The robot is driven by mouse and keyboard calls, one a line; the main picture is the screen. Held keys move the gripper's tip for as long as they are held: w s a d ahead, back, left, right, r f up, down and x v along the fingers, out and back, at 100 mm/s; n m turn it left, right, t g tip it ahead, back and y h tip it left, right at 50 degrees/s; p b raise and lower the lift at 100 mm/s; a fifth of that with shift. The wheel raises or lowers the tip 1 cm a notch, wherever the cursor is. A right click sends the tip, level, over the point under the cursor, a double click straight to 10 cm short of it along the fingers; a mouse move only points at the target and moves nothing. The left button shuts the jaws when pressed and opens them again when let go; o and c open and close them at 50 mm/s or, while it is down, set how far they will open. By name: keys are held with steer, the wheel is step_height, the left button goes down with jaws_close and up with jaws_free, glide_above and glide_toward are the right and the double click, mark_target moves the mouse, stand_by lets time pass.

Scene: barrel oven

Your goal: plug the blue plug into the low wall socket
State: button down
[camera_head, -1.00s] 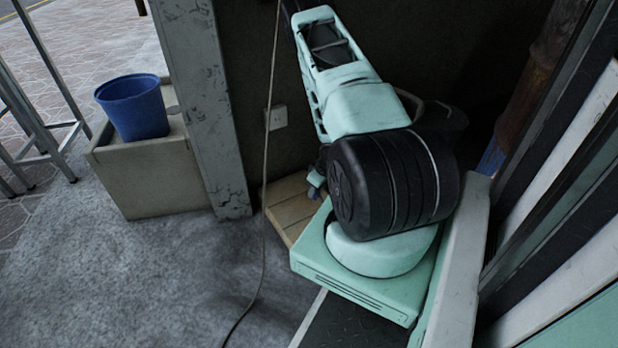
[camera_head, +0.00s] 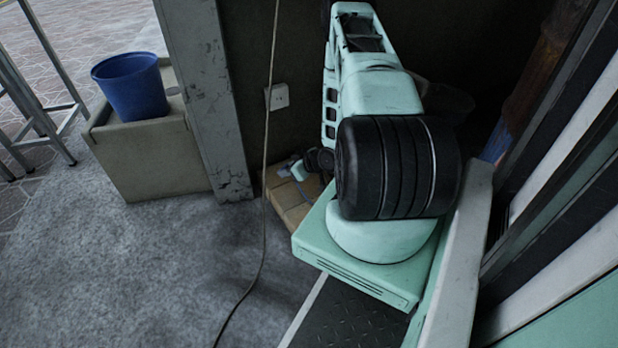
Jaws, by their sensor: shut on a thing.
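The low wall socket (camera_head: 278,97) is a small white plate on the dark wall, just right of the grey pillar. My gripper (camera_head: 298,171) shows small beside the dark wrist, below the socket and apart from it, over the tan box on the floor. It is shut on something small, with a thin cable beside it. The blue plug is too small and too covered by the gripper to make out clearly. My arm's large black joint and pale green links hide much of the corner to the right.
A thin hanging cord (camera_head: 267,150) runs down in front of the wall near the socket. A tan box (camera_head: 289,207) lies below. A blue bucket (camera_head: 131,86) stands on a beige block (camera_head: 150,160). A pillar (camera_head: 206,95) stands left. Grey floor at left is clear.

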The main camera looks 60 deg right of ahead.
steer(key=d+r+m+t+h+b, duration=0.1)
steer(key=d+r+m+t+h, duration=0.1)
steer(key=r, duration=0.5)
steer(key=w+d+r+m+t+h+b, duration=0.1)
steer(key=d+r+m+t+h+b, duration=0.1)
steer(key=d+r+t+h, duration=0.3)
step_height(320, 180, up, 3)
steer(key=m+t+h, duration=0.1)
steer(key=h, duration=0.1)
steer(key=shift+h+b, duration=0.3)
steer(key=shift+h, duration=0.1)
steer(key=shift+w+d, duration=0.15)
steer(key=w+d, duration=0.1)
steer(key=w+b, duration=0.1)
steer(key=w, duration=0.1)
steer(key=w+d, duration=0.1)
steer(key=w, duration=0.1)
steer(key=shift+d+b, duration=0.35)
steer(key=shift+b, duration=0.05)
steer(key=shift+p, duration=0.6)
stand_by(0.9)
steer(key=shift+w+d, duration=0.2)
steer(key=shift+w, duration=0.2)
stand_by(0.5)
